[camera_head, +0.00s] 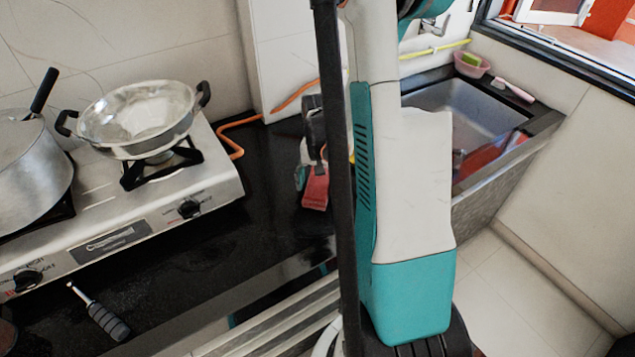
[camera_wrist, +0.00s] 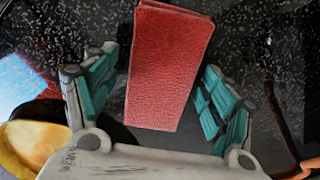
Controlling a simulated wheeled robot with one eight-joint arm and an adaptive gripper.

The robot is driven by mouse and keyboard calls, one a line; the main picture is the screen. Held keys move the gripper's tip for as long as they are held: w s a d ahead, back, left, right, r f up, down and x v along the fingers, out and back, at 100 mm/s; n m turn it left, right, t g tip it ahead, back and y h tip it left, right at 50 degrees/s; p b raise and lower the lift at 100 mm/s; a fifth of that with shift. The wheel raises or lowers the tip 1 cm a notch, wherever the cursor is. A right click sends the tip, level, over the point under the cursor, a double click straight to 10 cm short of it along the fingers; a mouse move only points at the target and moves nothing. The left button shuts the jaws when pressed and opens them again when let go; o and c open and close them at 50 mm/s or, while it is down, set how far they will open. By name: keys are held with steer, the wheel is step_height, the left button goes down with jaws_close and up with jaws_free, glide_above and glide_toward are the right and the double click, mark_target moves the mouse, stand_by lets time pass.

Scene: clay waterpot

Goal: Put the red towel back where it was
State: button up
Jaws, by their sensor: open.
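The red towel (camera_head: 316,190) lies folded on the black counter, between the stove and the sink. In the wrist view the red towel (camera_wrist: 168,65) is a flat oblong standing between my gripper's teal-padded fingers (camera_wrist: 160,80). The fingers are open, with a gap on each side of the towel. In the head view my gripper (camera_head: 309,165) is right over the towel and partly hidden by my arm.
The stove (camera_head: 110,200) with a metal pan (camera_head: 140,115) is at left, beside a large pot (camera_head: 30,170). An orange hose (camera_head: 237,137) runs behind. The sink (camera_head: 470,105) at right holds something red (camera_head: 490,155). A screwdriver-like tool (camera_head: 105,318) lies on the front counter.

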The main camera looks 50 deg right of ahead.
mark_target(319, 182)
step_height(319, 182, up, 12)
steer(key=p, duration=0.4)
